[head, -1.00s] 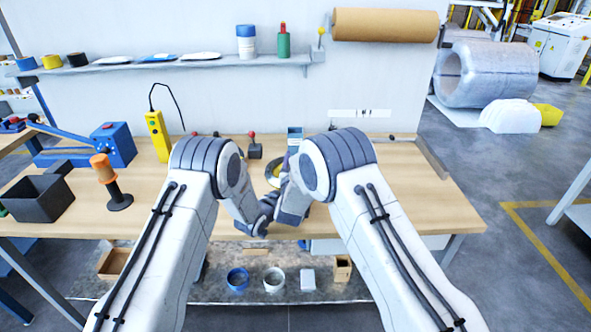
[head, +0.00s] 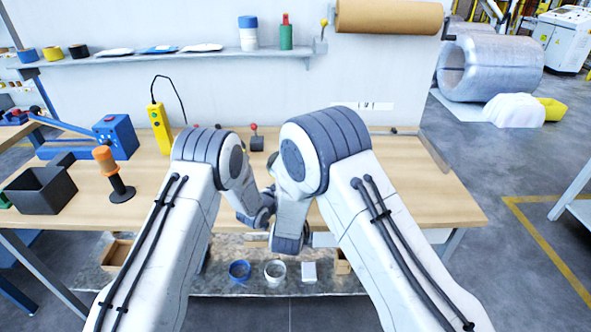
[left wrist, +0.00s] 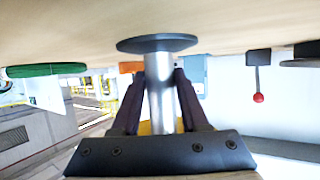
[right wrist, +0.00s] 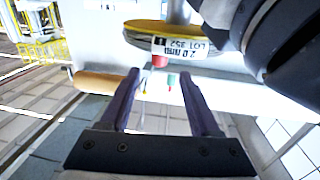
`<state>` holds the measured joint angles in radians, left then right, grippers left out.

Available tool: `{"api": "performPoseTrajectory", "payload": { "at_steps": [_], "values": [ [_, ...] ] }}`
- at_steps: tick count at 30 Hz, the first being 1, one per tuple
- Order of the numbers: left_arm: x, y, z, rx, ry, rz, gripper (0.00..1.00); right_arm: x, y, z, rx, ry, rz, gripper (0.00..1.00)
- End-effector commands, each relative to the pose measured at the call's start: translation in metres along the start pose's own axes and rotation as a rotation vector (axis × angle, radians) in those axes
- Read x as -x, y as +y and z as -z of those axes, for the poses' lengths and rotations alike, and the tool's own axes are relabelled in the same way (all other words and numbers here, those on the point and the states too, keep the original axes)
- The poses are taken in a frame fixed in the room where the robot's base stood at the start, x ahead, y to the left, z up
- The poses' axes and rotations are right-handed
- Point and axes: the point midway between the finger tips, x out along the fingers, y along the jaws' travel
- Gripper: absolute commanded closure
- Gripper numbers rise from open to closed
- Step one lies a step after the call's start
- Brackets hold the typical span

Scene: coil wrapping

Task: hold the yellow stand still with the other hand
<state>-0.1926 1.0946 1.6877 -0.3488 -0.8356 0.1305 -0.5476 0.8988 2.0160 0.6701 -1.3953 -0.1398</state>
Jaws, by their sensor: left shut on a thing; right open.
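The stand shows upside down in the left wrist view as a silver post (left wrist: 160,85) with a dark round base (left wrist: 157,43). My left gripper (left wrist: 160,100) is shut on this post, a finger on each side. A yellow disc with a white label (right wrist: 150,27) shows in the right wrist view, with a silver post (right wrist: 178,10) by it. My right gripper (right wrist: 160,85) is open, with nothing between its fingers, apart from the disc. In the head view my arms hide the stand and both gripper tips.
The wooden table (head: 400,190) is clear at the right. An orange-handled tool (head: 112,172), a dark bin (head: 40,190), a blue device (head: 115,135) and a yellow control box (head: 159,128) stand at the left. A brown roll (head: 388,16) hangs behind.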

Motion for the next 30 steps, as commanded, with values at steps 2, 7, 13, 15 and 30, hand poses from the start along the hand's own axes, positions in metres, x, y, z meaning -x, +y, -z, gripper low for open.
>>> {"api": "performPoseTrajectory", "payload": {
  "at_steps": [2,7,13,15,30],
  "values": [
    [0.000,0.000,0.001,0.000,0.001,0.001,1.00,-0.004,0.001,0.001,-0.003,0.006,0.012,0.37],
    [0.000,0.000,0.001,0.000,0.001,0.001,1.00,-0.028,0.004,0.010,-0.022,0.043,0.108,0.37],
    [0.000,-0.001,0.001,0.000,0.001,0.001,1.00,-0.060,0.014,0.024,-0.036,0.099,0.310,0.37],
    [0.000,-0.001,0.001,0.000,0.001,0.001,1.00,-0.067,0.020,0.027,-0.035,0.112,0.385,0.37],
    [0.000,0.000,0.001,0.000,0.002,0.001,1.00,-0.047,0.066,0.005,0.011,0.038,0.866,0.37]
  ]
}}
